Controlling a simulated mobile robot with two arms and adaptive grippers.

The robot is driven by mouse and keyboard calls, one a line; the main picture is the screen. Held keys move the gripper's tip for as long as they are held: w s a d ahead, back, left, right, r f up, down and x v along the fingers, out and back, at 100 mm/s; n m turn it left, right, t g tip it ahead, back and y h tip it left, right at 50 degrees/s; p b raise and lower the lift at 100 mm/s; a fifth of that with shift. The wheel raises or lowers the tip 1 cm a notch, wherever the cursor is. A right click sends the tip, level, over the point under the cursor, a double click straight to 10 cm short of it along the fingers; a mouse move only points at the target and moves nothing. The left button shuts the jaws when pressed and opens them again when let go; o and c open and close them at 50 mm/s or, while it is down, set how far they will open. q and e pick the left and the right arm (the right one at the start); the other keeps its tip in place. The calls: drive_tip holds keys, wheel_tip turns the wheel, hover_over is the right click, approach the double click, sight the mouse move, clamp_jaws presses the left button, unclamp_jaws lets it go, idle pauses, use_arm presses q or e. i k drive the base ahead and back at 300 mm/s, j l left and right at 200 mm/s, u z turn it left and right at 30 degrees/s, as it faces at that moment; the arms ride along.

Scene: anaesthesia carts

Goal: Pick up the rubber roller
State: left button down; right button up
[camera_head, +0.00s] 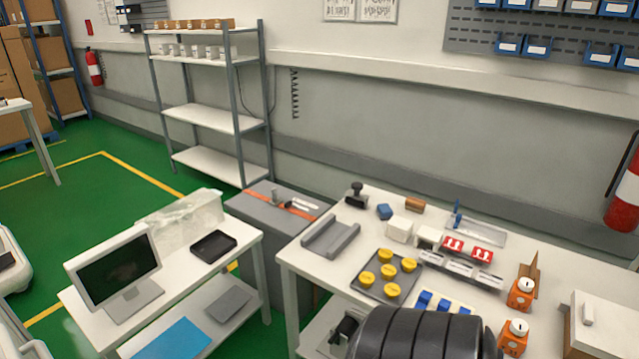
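A small black object with an upright knob-like handle (357,195) stands near the back left corner of the white worktable (290,258). It is the thing that looks most like the rubber roller, but it is too small for me to be sure. It stands upright, with bare table around it. Neither gripper can be made out in the head view. A large dark ribbed shape, probably part of me, covers the table's front edge at the bottom.
A grey tray (370,270) holds several yellow round pieces. Orange containers (520,294) stand at the right. A monitor (118,268) is on the left table.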

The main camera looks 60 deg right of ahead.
sight(354, 198)
drive_tip(key=z, duration=2.3)
